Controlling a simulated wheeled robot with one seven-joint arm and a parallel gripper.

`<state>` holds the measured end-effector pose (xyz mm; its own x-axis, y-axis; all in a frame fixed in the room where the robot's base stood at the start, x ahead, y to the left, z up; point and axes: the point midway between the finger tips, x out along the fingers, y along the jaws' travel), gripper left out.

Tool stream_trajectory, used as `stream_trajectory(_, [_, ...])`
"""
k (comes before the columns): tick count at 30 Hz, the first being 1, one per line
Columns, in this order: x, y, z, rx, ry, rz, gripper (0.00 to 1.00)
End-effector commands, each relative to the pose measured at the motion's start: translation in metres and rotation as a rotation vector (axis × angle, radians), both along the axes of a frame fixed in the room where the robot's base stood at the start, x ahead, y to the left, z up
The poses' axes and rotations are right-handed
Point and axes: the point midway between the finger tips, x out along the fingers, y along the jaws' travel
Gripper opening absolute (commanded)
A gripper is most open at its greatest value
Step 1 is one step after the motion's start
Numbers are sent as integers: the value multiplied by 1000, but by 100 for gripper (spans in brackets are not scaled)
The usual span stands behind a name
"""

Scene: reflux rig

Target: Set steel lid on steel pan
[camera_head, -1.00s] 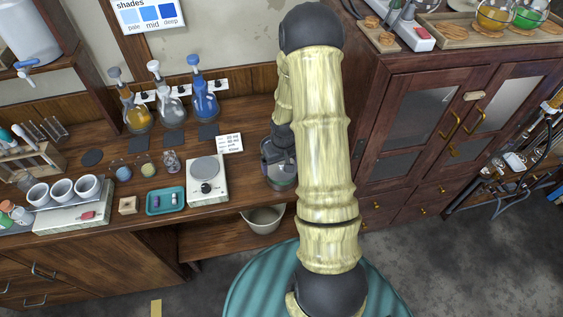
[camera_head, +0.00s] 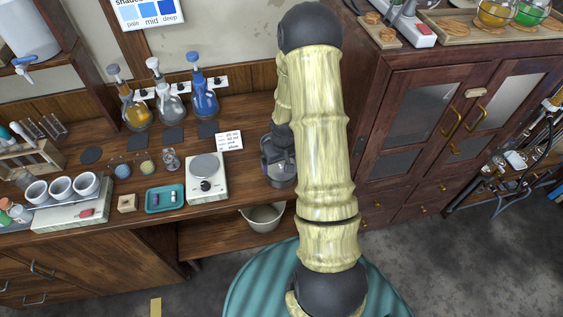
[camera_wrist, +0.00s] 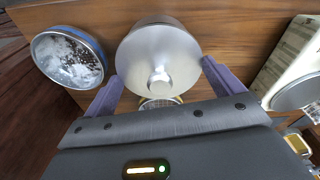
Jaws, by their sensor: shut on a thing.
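The steel lid (camera_wrist: 150,52) is a shiny round disc with a knob, seen knob side up in the wrist view. My gripper (camera_wrist: 162,74) is shut on it, with the purple fingers at its two sides. A steel edge shows just beyond the lid, probably the pan's wall. My arm and hand hide much of both.
A tall wooden cabinet (camera_head: 400,130) stands close on the right.

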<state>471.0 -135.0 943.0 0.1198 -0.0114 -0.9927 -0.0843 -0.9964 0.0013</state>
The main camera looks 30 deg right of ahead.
Motion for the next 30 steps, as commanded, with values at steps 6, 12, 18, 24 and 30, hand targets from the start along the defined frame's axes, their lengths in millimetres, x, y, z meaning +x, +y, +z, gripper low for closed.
stream_trajectory(6, [0, 0, -1, 0, 0, 0, 70])
stream_trajectory(12, [0, 0, -1, 0, 0, 0, 70])
stream_trajectory(18, [0, 0, -1, 0, 0, 0, 70])
stream_trajectory(24, [0, 0, -6, 0, 0, 1, 70])
stream_trajectory(30, [0, 0, -10, 0, 0, 1, 70])
